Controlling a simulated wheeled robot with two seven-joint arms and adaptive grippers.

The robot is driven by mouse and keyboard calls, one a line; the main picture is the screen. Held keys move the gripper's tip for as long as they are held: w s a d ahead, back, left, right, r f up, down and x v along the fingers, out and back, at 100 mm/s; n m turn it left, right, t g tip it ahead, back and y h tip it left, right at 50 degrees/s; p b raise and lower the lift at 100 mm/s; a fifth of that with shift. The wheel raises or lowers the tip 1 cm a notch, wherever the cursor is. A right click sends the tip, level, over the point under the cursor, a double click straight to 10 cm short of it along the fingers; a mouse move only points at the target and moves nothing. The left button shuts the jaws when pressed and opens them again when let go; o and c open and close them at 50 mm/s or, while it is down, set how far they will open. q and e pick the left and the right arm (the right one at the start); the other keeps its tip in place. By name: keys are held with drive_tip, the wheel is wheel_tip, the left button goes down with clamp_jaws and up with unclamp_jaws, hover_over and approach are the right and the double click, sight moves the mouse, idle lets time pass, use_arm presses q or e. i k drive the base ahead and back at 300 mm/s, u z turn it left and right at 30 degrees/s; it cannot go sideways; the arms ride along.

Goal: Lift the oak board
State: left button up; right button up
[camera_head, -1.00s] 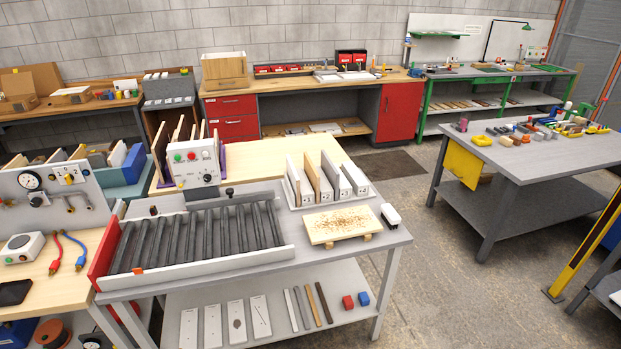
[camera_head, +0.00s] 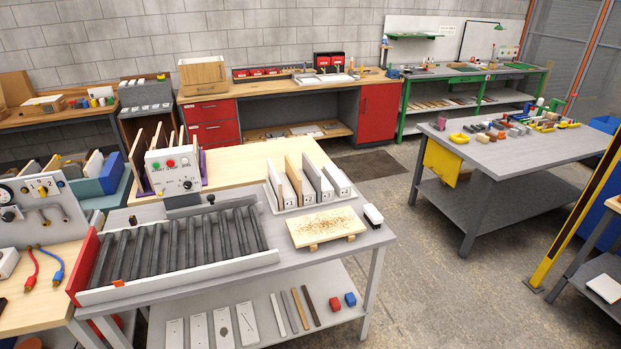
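I cannot tell for sure which board is the oak one. Several upright boards stand side by side in a white slotted rack (camera_head: 312,204) on the grey table. One of them, a tan board (camera_head: 292,173), shows wood colour between pale grey ones. A light wooden board with brown flecks (camera_head: 326,225) lies flat on small wooden blocks in front of the rack. Neither of my grippers is in view.
A roller bed (camera_head: 180,246) with a white front rail fills the table's left part, with a grey control box (camera_head: 174,171) behind it. A white-topped brush (camera_head: 373,214) lies right of the flecked board. Clear floor separates this table from the grey table (camera_head: 500,152) at right.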

sight(292, 173)
drive_tip(key=u, duration=0.15)
drive_tip(key=i, duration=1.55)
drive_tip(key=u, duration=0.45)
